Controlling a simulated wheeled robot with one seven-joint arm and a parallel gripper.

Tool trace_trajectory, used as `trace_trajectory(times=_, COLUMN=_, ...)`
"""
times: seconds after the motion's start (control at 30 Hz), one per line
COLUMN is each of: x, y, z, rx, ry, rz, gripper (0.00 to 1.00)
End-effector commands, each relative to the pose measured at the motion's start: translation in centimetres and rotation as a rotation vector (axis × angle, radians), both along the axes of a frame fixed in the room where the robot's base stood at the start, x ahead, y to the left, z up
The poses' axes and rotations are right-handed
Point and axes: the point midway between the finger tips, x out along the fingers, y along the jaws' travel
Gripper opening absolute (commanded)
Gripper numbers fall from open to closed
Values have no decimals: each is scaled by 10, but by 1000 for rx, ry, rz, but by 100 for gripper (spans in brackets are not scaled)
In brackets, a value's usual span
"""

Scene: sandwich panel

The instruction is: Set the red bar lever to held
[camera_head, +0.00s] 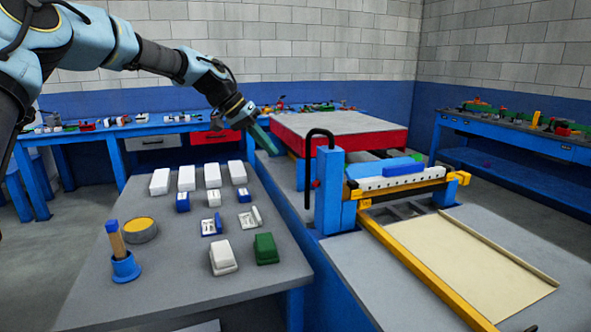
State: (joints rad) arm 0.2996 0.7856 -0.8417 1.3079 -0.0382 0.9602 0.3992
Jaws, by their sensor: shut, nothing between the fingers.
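My gripper (268,146) is shut and empty. Its dark green fingers point down and to the right, above the far right end of the grey table. A black bent bar handle (308,165) stands upright on the left side of a blue machine post (331,190), to the right of my gripper and apart from it. A small red part (316,184) shows beside the handle's lower end. No red bar lever can be made out with certainty, and its setting cannot be read.
The grey table (185,280) holds several white blocks (212,175), small blue and white parts, a green block (265,248), a round tin (141,230) and a blue brush holder (126,267). A yellow rail (420,265) runs beside a cream panel (470,257). A red-sided platform (345,130) stands behind.

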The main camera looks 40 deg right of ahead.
Motion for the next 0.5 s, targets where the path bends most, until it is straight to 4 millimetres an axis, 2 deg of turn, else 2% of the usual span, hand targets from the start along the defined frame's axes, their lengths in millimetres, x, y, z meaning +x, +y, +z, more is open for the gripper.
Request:
trace_trajectory(times=0.17, x=-7, y=-11, z=-14, rx=2, ry=3, rz=-3, gripper=0)
trace_trajectory(times=0.5, x=-26, y=-47, z=-68, rx=3, ry=4, rz=-2, gripper=0)
